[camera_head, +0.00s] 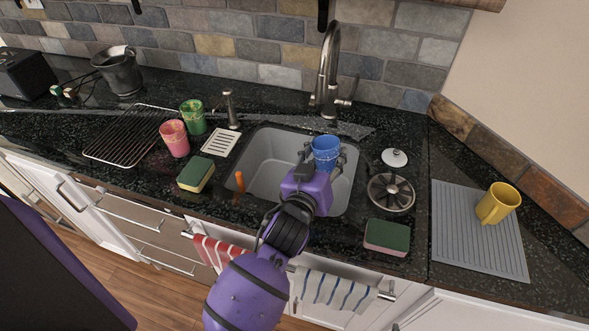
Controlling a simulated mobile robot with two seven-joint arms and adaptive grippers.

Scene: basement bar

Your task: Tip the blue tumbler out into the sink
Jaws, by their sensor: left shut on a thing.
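The blue tumbler (326,150) is in my left gripper (326,160), above the back right part of the sink. The gripper's dark fingers are shut around it, one on each side. The tumbler looks roughly upright, with its mouth facing up. The sink (262,162) is a grey basin set in the black counter, and my purple left arm hides part of its front right. The tumbler's contents are too small to make out. My right gripper is not in view.
The faucet (329,70) stands right behind the sink. A pink tumbler (174,139), a green tumbler (193,117) and a sponge (196,174) are left of it. A strainer (391,193), another sponge (387,237) and a yellow mug (498,203) on a grey mat (467,250) are to the right.

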